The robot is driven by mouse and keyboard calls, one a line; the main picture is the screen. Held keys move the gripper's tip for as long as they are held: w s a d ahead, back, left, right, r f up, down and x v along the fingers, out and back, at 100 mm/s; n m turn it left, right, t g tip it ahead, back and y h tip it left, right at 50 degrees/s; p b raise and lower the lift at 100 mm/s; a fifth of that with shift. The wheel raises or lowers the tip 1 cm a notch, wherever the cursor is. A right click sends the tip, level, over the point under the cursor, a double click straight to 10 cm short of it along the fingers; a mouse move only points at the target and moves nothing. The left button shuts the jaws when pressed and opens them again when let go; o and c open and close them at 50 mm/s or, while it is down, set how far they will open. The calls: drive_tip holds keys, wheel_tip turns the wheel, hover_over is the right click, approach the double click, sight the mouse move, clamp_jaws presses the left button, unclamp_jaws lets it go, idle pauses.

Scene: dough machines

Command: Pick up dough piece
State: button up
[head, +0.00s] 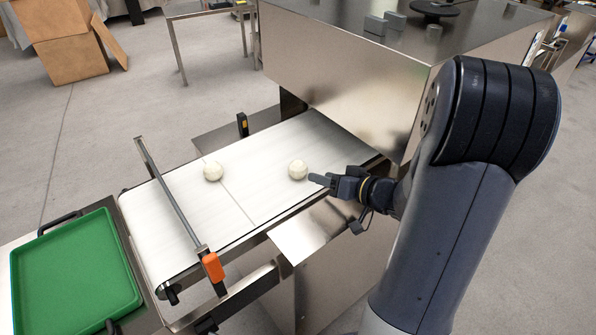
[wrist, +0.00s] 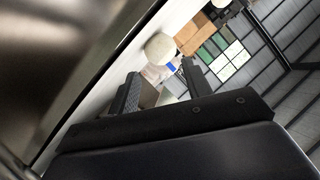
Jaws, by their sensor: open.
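Two round, pale dough pieces lie apart on the white conveyor belt (head: 160,225). The right dough piece (head: 298,169) is close to my gripper (head: 322,180), whose fingertips are just to its right. The left dough piece (head: 213,170) is farther along the belt. In the wrist view, my gripper (wrist: 160,82) is open, with its two fingers apart and nothing between them. A dough piece (wrist: 160,48) shows beyond the fingertips there, nearer the left finger. Another pale round shape (wrist: 221,3) is cut off at the top edge.
A metal bar (head: 168,190) crosses above the belt's left part, with an orange clamp (head: 213,266) at its near end. A green tray (head: 75,275) lies at the left. A large steel machine housing (head: 345,75) rises behind and right of the belt.

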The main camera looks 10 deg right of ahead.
sight(304, 169)
drive_tip(key=shift+r+x, duration=0.15)
drive_tip(key=shift+x, duration=1.6)
drive_tip(key=shift+r+x, duration=0.15)
drive_tip(key=shift+x, duration=1.6)
drive_tip(key=shift+w+d, duration=0.1)
drive_tip(key=shift+w, duration=0.05)
drive_tip(key=c, duration=0.7)
